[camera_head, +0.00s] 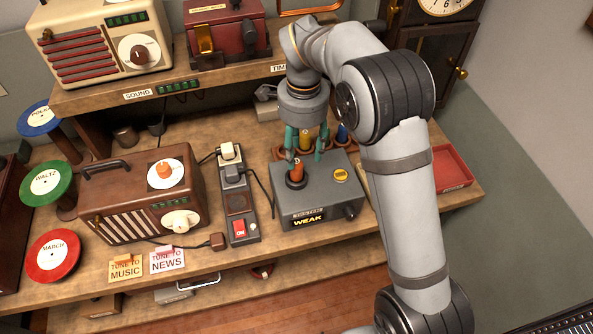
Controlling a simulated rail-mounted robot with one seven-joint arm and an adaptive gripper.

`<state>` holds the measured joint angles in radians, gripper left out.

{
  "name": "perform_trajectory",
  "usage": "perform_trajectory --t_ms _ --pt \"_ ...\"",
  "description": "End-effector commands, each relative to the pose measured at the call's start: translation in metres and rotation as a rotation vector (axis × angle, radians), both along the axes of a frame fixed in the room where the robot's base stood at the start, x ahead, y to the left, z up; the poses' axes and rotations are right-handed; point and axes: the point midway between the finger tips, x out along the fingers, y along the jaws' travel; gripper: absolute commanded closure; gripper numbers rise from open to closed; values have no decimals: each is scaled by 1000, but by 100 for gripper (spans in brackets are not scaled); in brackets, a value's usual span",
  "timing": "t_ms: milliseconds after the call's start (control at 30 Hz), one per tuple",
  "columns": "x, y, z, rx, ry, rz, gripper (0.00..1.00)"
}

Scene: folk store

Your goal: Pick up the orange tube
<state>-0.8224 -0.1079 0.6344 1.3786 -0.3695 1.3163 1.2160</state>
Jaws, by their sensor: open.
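The orange tube (297,170) stands upright in a dark round socket on top of the grey tester box (318,212), whose front display reads WEAK. My gripper (304,156) points down above the box with its teal fingers spread and holds nothing. The fingertips are close to the top of the orange tube, with the left finger nearest to it. I cannot tell whether a finger touches the tube. A yellow tube (305,139) and a blue tube (342,133) stand behind the box, partly hidden by my gripper and arm.
A power strip (238,205) with plugs and cords lies left of the box, beside a brown radio (145,195). A red tray (450,168) is at the right end of the bench. A shelf (215,80) with a cream radio (100,43) stands behind. Green, blue and red discs are at left.

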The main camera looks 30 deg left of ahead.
Motion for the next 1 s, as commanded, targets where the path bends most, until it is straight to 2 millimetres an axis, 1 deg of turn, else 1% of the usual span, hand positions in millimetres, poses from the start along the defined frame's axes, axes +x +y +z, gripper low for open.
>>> perform_trajectory --t_ms 200,300,400,633,1000 --pt "-17 5 -27 -5 4 2 52" --pt "-15 5 -41 -4 3 0 52" --pt "-15 6 -47 -1 1 0 52" --pt "-14 5 -49 -1 1 0 53" --pt "-14 5 -49 0 0 0 74"
